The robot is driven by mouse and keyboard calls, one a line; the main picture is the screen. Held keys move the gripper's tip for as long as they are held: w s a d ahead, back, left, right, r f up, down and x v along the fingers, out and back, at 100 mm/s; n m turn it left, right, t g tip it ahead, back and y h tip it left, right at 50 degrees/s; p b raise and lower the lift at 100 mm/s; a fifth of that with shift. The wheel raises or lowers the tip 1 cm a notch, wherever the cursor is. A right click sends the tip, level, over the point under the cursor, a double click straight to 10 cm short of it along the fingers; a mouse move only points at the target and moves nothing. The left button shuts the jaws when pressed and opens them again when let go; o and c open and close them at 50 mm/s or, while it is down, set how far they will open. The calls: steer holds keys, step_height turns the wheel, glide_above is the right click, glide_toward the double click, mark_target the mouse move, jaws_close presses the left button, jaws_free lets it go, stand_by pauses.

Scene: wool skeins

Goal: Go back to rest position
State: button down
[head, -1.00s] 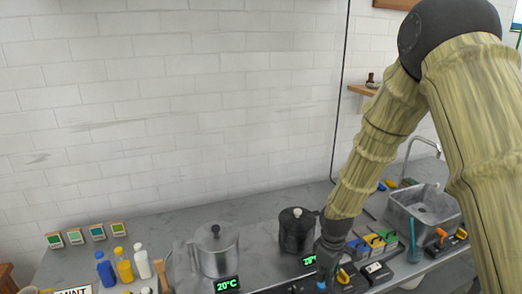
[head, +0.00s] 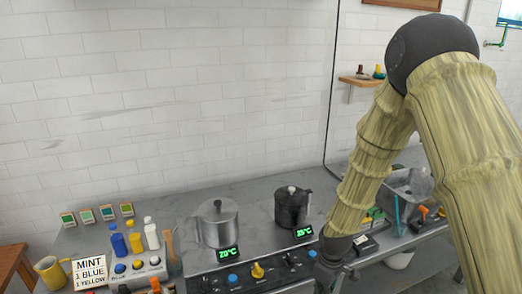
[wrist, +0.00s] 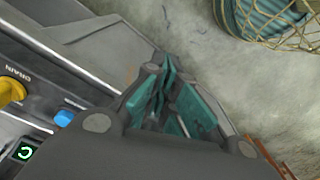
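My arm comes down from the upper right in the head view and ends at my dark wrist (head: 336,246) in front of the counter. The fingertips are hidden or cut off there. In the wrist view my gripper (wrist: 172,88) shows teal finger pads close together, pointing down past the counter's front. No object shows between the pads. The overlapping pads do not show whether a gap remains.
Below, the wrist view shows a teal skein in a net basket (wrist: 265,18) on the floor. A yellow mug (head: 50,273) stands left.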

steer(key=s+f+m+b, duration=0.1)
steer(key=s+f+m, duration=0.3)
steer(key=s+f, duration=1.05)
steer(key=s+d+f+m, duration=0.2)
steer(key=s+f, duration=0.1)
steer(key=s, duration=0.6)
steer(key=s+d+f+m+b, duration=0.1)
steer(key=s+f+m, duration=0.2)
steer(key=s, duration=0.6)
steer(key=shift+s+d, duration=0.35)
steer(key=shift+s, duration=0.05)
steer(key=c, duration=2.2)
jaws_free()
